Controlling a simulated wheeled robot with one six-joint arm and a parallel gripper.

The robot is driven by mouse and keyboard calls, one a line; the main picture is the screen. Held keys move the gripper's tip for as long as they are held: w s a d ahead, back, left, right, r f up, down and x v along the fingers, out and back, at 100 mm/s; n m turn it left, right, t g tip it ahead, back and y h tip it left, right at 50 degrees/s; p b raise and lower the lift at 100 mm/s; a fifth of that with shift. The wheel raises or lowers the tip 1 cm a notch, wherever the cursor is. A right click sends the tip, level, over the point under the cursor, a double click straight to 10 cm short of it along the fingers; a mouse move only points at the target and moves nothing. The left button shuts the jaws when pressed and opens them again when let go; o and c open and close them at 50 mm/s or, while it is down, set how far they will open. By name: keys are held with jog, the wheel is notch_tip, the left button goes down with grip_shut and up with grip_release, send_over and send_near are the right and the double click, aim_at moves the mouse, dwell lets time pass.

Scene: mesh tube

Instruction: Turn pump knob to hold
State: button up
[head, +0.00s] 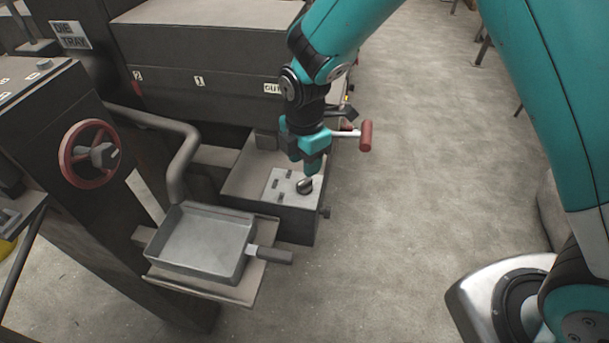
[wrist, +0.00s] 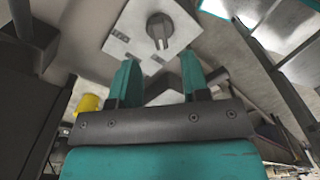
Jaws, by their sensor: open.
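The pump knob (head: 304,186) is a small dark grey knob on a pale plate (head: 281,186) on top of a low box beside the machine. In the wrist view the knob (wrist: 159,28) shows a round base with a raised bar, near the top of the picture. The plate has several small dark marks that are too small to read. My gripper (head: 313,172) points down close above the knob. In the wrist view its two teal fingers (wrist: 160,76) are apart with nothing between them, and the knob lies beyond their tips.
A red-handled crank (head: 366,136) sticks out just right of my gripper. A grey pan (head: 207,242) rests on a shelf at the front, its handle pointing right. A red-rimmed handwheel (head: 76,167) is at the left. The floor (head: 430,130) to the right is clear.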

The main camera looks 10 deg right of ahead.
aim_at(305, 181)
notch_tip(305, 181, down, 6)
jog(key=shift+f, duration=0.1)
grip_shut()
